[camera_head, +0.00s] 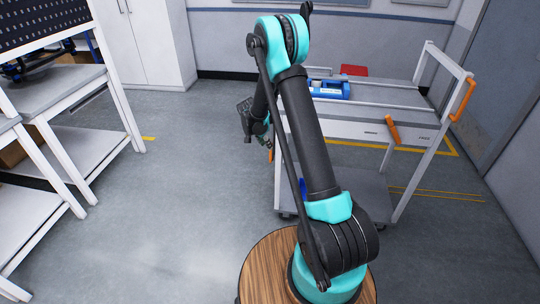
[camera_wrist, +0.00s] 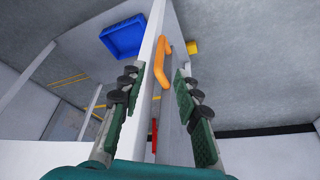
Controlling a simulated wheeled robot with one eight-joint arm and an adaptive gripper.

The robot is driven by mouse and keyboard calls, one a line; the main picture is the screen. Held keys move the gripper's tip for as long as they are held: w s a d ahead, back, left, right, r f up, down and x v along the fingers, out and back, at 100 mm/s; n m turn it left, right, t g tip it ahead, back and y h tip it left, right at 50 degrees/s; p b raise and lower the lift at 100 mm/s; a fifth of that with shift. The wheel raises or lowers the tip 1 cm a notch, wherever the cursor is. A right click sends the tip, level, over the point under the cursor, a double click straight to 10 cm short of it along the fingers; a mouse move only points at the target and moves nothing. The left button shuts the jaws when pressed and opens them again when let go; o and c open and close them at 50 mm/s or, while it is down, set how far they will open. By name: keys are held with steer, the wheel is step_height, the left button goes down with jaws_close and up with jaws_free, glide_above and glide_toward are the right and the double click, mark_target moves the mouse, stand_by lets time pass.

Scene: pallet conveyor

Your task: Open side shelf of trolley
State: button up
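The white trolley (camera_head: 345,129) stands behind my arm in the head view, partly hidden by it. Orange handles show on its front (camera_head: 392,129) and at its right upright (camera_head: 463,98). In the wrist view a white trolley panel (camera_wrist: 174,95) runs edge-on between my fingers, with an orange handle (camera_wrist: 165,48) near its far end. I cannot tell for certain which panel is the side shelf. My gripper (camera_head: 254,125) is at the trolley's left side; in the wrist view its green-padded fingers (camera_wrist: 161,80) are spread apart, with nothing visibly clamped.
A blue tray (camera_head: 328,88) and a red object (camera_head: 353,70) are on the trolley top. A blue bin (camera_wrist: 123,37) shows in the wrist view. White workbenches (camera_head: 60,95) and a cabinet (camera_head: 145,40) stand left. The floor between is clear.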

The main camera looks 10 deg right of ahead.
mark_target(270, 152)
steer(key=x, duration=0.9)
steer(key=shift+d+f, duration=0.2)
steer(key=shift+c, duration=0.5)
steer(key=shift+w, duration=0.1)
jaws_close()
